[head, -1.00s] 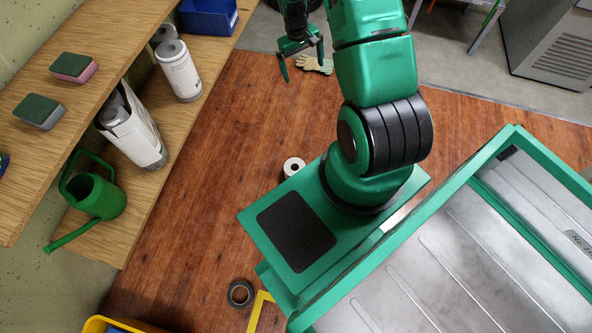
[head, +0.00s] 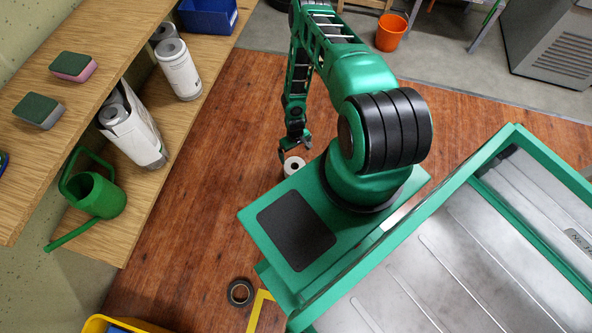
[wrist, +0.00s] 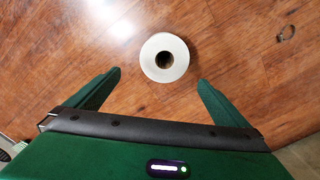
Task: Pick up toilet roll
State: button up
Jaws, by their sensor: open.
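The toilet roll (head: 293,165) is white with a dark core hole. It stands on end on the wooden floor, just beyond the corner of my base. In the wrist view the toilet roll (wrist: 164,58) lies ahead of the fingertips, roughly centred between them. My gripper (head: 294,148) is at the roll in the head view, above or beside it; the height is hard to tell there. In the wrist view my gripper (wrist: 158,80) has its two green fingers spread wide with nothing between them. Part of the roll is hidden by my base in the head view.
A wooden shelf unit (head: 100,30) on the left holds sponges, paper rolls and a green watering can (head: 97,195). A black tape roll (head: 240,292) lies on the floor, and a ring-like item (wrist: 286,33) shows in the wrist view. An orange bucket (head: 391,32) stands farther back.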

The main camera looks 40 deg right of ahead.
send_near(295, 166)
jog(key=shift+s+a+f, duration=0.2)
jog(key=shift+s+a, duration=0.4)
jog(key=shift+s, duration=0.05)
jog(key=shift+a+f, duration=0.15)
jog(key=shift+f, duration=2.75)
jog(key=c, duration=1)
